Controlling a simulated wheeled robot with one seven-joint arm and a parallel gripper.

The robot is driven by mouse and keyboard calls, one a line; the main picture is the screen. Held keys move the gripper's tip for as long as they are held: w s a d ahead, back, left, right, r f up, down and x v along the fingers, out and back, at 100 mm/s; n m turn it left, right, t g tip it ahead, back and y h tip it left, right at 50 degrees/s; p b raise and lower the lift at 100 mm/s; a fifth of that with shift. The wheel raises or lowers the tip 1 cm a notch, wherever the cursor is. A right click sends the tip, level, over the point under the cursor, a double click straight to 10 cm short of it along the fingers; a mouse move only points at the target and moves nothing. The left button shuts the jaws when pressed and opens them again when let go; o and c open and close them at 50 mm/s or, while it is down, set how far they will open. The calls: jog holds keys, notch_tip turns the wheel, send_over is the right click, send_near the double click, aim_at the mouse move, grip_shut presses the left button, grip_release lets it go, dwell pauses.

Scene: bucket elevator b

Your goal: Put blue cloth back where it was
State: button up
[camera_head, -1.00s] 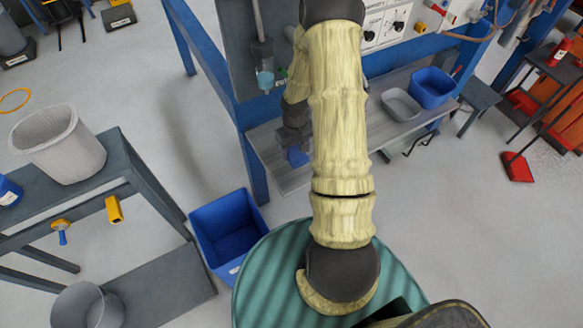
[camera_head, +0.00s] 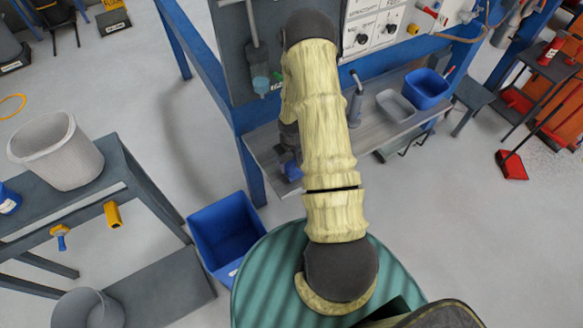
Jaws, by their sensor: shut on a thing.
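The blue cloth (camera_head: 292,172) shows as a small blue patch below my gripper (camera_head: 290,160), over the left end of the grey bench shelf (camera_head: 263,146). My gripper is shut on the cloth. The fingers are dark and small here, and my sleeved arm hides part of them. I cannot tell whether the cloth touches the shelf.
A grey tray (camera_head: 394,106) and a blue bin (camera_head: 426,90) stand at the shelf's right end. A grey upright part (camera_head: 356,100) stands just right of my arm. A blue crate (camera_head: 226,233) is on the floor. A white basket (camera_head: 58,150) stands on the left table.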

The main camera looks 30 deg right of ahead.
jog(key=shift+f+p, duration=0.5)
jog(key=shift+f, duration=1.45)
jog(key=o, duration=0.9)
jog(key=shift+r+b, duration=1.6)
jog(key=shift+r, duration=4.45)
notch_tip(320, 180, up, 12)
jog(key=r+t, duration=0.1)
send_over(291, 164)
jog(key=s+a, duration=0.4)
jog(key=a, duration=0.3)
jog(key=shift+t, duration=0.8)
jog(key=s+a+r, duration=0.4)
jog(key=s, duration=0.1)
jog(key=s+a+r, duration=0.2)
jog(key=s+r, duration=0.1)
jog(key=shift+a, duration=0.25)
